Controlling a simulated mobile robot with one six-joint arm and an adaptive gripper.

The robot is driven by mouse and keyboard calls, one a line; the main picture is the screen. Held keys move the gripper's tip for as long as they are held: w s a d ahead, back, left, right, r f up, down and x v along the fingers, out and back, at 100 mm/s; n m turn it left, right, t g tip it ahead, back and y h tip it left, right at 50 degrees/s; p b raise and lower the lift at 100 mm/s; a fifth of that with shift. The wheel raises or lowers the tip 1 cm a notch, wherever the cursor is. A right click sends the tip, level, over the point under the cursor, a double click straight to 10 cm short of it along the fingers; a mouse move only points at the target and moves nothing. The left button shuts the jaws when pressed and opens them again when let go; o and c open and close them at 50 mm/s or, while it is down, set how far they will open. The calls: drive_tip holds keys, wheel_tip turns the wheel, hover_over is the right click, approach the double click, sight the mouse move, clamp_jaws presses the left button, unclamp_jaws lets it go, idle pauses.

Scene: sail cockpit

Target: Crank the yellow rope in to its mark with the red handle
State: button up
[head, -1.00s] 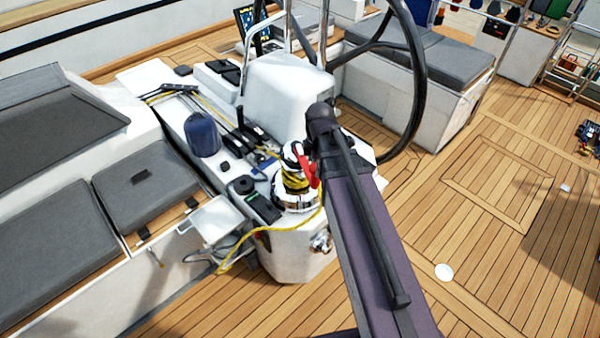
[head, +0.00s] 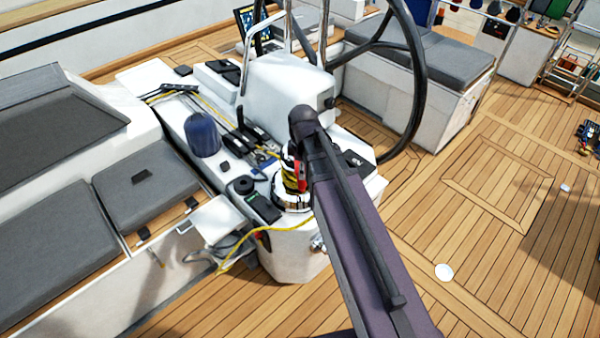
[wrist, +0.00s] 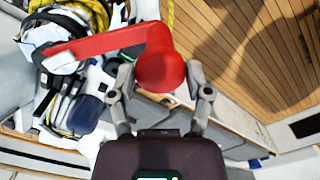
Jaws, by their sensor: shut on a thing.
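The red handle (wrist: 105,44) shows in the wrist view, with its arm running left from a round red knob (wrist: 162,68). My gripper (wrist: 160,85) is shut on that knob, one finger on each side. In the head view my arm hides the gripper and most of the handle; a sliver of red (head: 301,181) shows beside the winch. The yellow rope (head: 262,230) is wrapped around the winch drum (head: 291,188). Its tail hangs in a curve over the left side of the white console.
A blue bag (head: 202,135) stands on the console, left of the winch. The black steering wheel (head: 418,100) rises behind, to the right of my arm. Grey cushions (head: 150,185) line the left bench. The wooden deck at right is mostly clear.

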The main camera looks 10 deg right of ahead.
drive_tip(key=shift+w+a+m, duration=0.2)
drive_tip(key=shift+a+m, duration=0.7)
drive_tip(key=shift+a, duration=0.65)
drive_tip(key=shift+w+a+m, duration=0.2)
drive_tip(key=shift+a+m, duration=0.2)
drive_tip(key=shift+a, duration=0.3)
drive_tip(key=shift+w+a+m, duration=0.25)
drive_tip(key=shift+a+m, duration=0.15)
drive_tip(key=shift+a, duration=0.25)
drive_tip(key=shift+w+a+m, duration=0.2)
drive_tip(key=shift+a+m, duration=0.2)
drive_tip(key=shift+a, duration=0.3)
drive_tip(key=shift+w+a+m, duration=0.55)
drive_tip(key=shift+a+m, duration=0.05)
drive_tip(key=shift+a, duration=0.35)
drive_tip(key=shift+w+a+m, duration=0.55)
drive_tip(key=shift+a+m, duration=0.05)
drive_tip(key=shift+a, duration=0.3)
